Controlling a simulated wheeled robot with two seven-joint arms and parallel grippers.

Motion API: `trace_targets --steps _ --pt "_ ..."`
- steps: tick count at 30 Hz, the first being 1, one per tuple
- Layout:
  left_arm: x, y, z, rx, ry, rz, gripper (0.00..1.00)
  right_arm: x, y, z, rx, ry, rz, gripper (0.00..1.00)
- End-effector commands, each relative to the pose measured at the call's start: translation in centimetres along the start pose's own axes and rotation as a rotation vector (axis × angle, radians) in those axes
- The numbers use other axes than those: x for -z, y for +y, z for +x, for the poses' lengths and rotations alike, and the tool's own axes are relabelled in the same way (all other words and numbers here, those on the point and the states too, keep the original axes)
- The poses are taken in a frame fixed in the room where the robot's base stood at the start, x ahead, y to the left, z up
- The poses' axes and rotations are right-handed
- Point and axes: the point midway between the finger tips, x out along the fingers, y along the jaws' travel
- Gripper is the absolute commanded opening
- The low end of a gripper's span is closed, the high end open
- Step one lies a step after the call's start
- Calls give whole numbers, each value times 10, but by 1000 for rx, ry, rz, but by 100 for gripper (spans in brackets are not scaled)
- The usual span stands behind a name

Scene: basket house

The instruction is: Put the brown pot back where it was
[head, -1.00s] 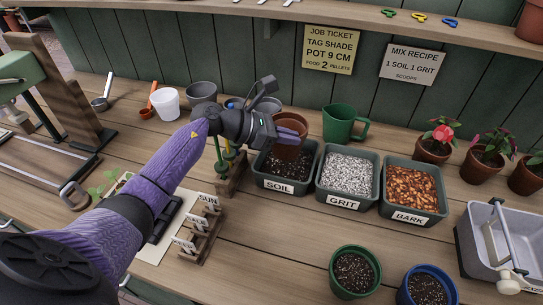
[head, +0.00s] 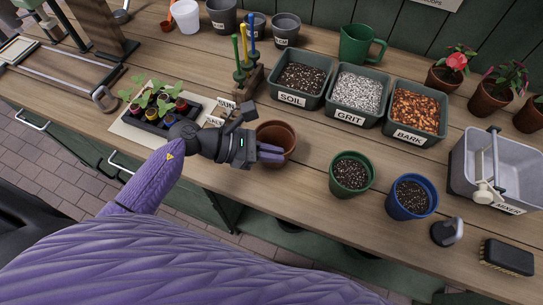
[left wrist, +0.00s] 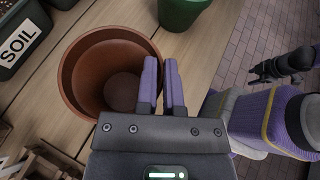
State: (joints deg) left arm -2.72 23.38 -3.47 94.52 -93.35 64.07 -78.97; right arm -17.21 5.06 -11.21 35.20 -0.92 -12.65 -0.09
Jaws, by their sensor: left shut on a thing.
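The brown pot (head: 277,135) is empty and upright, over the front part of the bench, left of the green pot of soil (head: 350,172). My left gripper (head: 270,153) is shut on the pot's near wall. In the left wrist view the brown pot (left wrist: 88,75) shows its bare inside, and the two purple fingers (left wrist: 162,85) pinch its rim. I cannot tell whether its base touches the bench. My right gripper (left wrist: 270,70) is at the right of the left wrist view, away from the pot, its fingers too small to judge.
Soil (head: 300,80), grit (head: 357,92) and bark (head: 414,110) bins stand behind. A blue pot (head: 410,196) is at the right, and a seedling tray (head: 158,104) and label rack are at the left. Bare wood lies between the brown pot and the bins.

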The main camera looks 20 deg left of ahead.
Motion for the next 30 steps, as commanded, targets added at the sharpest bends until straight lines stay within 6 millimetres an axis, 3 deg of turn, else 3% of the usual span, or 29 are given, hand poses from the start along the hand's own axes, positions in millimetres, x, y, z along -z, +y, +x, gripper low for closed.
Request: trace_targets --steps 3,13,14,18,27,30 --pt "13 0 6 0 -1 -1 0 -1 0 6 1 -1 -1 59" --pt "16 0 7 0 0 1 0 -1 0 9 0 -1 -2 59" --pt "14 0 7 0 -1 1 15 -1 0 7 0 -1 -2 59" --pt "14 0 6 0 -1 1 45 -1 2 7 -2 -1 -3 59" --pt "12 0 5 -1 -1 1 45 0 3 4 -5 0 -4 59" --pt "12 1 -4 -2 1 1 45 0 3 3 -5 0 -4 59"
